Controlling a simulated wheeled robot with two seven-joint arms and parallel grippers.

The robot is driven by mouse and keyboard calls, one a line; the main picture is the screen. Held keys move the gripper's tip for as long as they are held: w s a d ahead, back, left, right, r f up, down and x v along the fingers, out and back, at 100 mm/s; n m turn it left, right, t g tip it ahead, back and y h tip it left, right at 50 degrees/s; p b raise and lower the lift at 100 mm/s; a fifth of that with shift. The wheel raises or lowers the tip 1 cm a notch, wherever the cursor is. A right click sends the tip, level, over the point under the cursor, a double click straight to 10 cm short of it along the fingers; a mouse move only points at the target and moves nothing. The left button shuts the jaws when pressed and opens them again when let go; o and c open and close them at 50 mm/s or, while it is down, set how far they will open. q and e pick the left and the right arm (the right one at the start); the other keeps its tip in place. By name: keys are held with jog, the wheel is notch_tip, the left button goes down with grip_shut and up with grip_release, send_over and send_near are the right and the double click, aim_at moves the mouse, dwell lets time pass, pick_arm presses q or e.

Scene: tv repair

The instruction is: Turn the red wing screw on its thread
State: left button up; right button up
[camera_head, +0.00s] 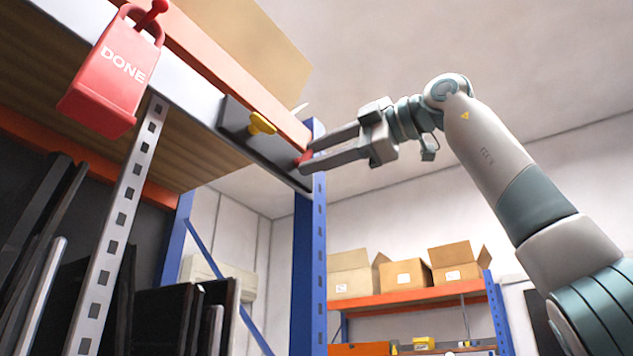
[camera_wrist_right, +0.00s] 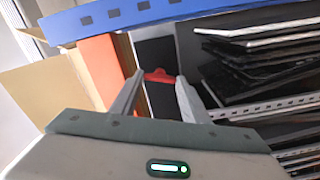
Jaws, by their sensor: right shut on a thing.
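The red wing screw (camera_head: 304,157) sits at the right end of a dark plate (camera_head: 238,118) on the front of the high shelf. My right gripper (camera_head: 302,159) reaches in from the right with its fingers on the screw, which they partly hide. In the right wrist view the red wing screw (camera_wrist_right: 158,76) shows between the tips of the right gripper (camera_wrist_right: 156,80). A yellow wing screw (camera_head: 261,124) sits on the same plate, to the left of the red one. My left gripper is not in view.
A red box marked DONE (camera_head: 112,75) hangs from a red peg at the upper left. A blue upright post (camera_head: 308,250) stands below the plate's right end. Cardboard boxes (camera_head: 405,273) stand on an orange shelf behind. Dark flat panels (camera_wrist_right: 265,75) are stacked in the rack.

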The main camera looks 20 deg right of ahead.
jog(key=shift+f, duration=0.2)
jog(key=o, duration=1.1)
jog(key=shift+d, duration=0.1)
jog(key=shift+s+d+r, duration=0.15)
jog(key=shift+s+d, duration=0.1)
jog(key=shift+a, duration=0.1)
jog(key=shift+s, duration=0.2)
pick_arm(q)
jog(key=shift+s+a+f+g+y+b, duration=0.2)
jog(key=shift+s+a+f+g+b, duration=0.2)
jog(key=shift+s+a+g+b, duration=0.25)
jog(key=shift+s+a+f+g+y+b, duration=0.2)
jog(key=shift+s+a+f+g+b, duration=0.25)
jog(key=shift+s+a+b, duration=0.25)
pick_arm(e)
jog(key=shift+d+v, duration=0.2)
jog(key=shift+v, duration=8.5)
jog(key=shift+w, duration=0.25)
